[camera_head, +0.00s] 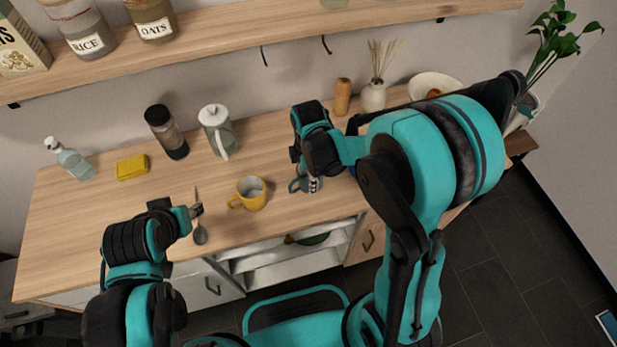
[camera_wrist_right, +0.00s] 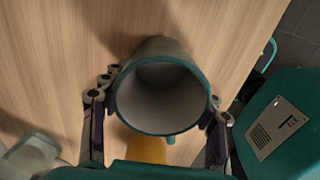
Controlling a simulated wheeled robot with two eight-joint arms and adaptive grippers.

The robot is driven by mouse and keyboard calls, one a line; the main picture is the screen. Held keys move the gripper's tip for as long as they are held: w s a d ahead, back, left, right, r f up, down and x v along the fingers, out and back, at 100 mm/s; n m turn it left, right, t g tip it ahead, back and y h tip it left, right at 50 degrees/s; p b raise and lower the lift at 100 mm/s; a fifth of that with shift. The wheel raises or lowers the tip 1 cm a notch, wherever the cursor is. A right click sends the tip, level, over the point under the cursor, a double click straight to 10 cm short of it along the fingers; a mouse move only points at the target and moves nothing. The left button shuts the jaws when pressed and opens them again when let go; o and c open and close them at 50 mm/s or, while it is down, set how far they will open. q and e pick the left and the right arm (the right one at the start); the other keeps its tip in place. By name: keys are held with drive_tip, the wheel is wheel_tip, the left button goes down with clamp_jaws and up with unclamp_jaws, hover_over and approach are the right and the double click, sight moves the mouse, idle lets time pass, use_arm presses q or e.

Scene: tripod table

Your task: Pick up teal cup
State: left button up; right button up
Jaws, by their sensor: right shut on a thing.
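The teal cup (camera_wrist_right: 165,92) is in the right wrist view, its round teal rim and pale inside facing the camera. My right gripper (camera_wrist_right: 160,110) has a finger against each side of the cup and is shut on it. In the head view the right gripper (camera_head: 312,184) is near the counter's front edge, right of the yellow mug, and hides most of the cup. I cannot tell whether the cup touches the counter. My left gripper (camera_head: 196,211) is above the front of the counter beside a spoon (camera_head: 200,234); its opening is too small to judge.
The yellow mug (camera_head: 251,193) stands between my grippers. A white-lidded jug (camera_head: 217,130), dark bottle (camera_head: 165,132), yellow sponge (camera_head: 131,167) and spray bottle (camera_head: 70,158) are further left. A wooden mill (camera_head: 342,96), reed vase (camera_head: 373,97) and white bowl (camera_head: 425,84) stand behind my right arm.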

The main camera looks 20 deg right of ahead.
drive_tip(key=shift+r, duration=0.15)
drive_tip(key=shift+r, duration=0.3)
drive_tip(key=r, duration=0.1)
drive_tip(key=r+p, duration=0.2)
drive_tip(key=r, duration=0.1)
drive_tip(key=shift+s+d, duration=0.1)
drive_tip(key=shift+s, duration=0.15)
drive_tip(key=s+d+r+p, duration=0.3)
drive_tip(key=s+r, duration=0.3)
drive_tip(key=s, duration=0.4)
drive_tip(key=shift+d+p, duration=0.4)
drive_tip(key=shift+d, duration=0.45)
